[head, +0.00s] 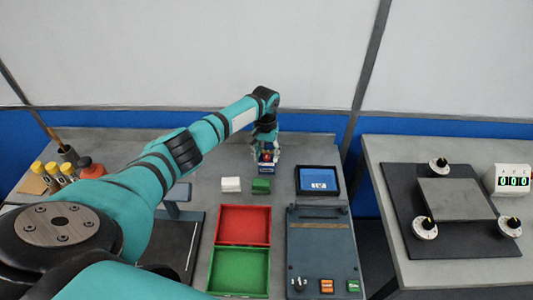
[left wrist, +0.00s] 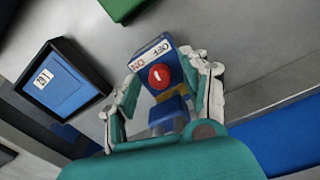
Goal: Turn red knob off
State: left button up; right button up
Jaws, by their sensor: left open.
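The red knob (left wrist: 159,76) sits on a blue box (left wrist: 150,52) whose white label reads ON and OFF. A white mark shows on the knob, but I cannot tell which word it points to. My left gripper (left wrist: 163,92) is open, its fingers on either side of the knob with gaps showing. In the head view my left gripper (head: 265,141) is at the back of the bench, over the blue box (head: 266,168), and partly hides it. My right gripper is not in view.
A black-framed blue tray (head: 320,181) stands right of the box. White (head: 231,184) and green (head: 261,186) blocks lie in front. Red (head: 243,225) and green (head: 239,270) trays and a grey panel (head: 322,245) lie nearer. A right-hand table (head: 460,271) holds several dials.

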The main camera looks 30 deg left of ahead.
aim_at(266, 155)
pick_arm(q)
notch_tip(266, 155, up, 12)
jog(key=shift+a, duration=0.15)
dwell(0.3)
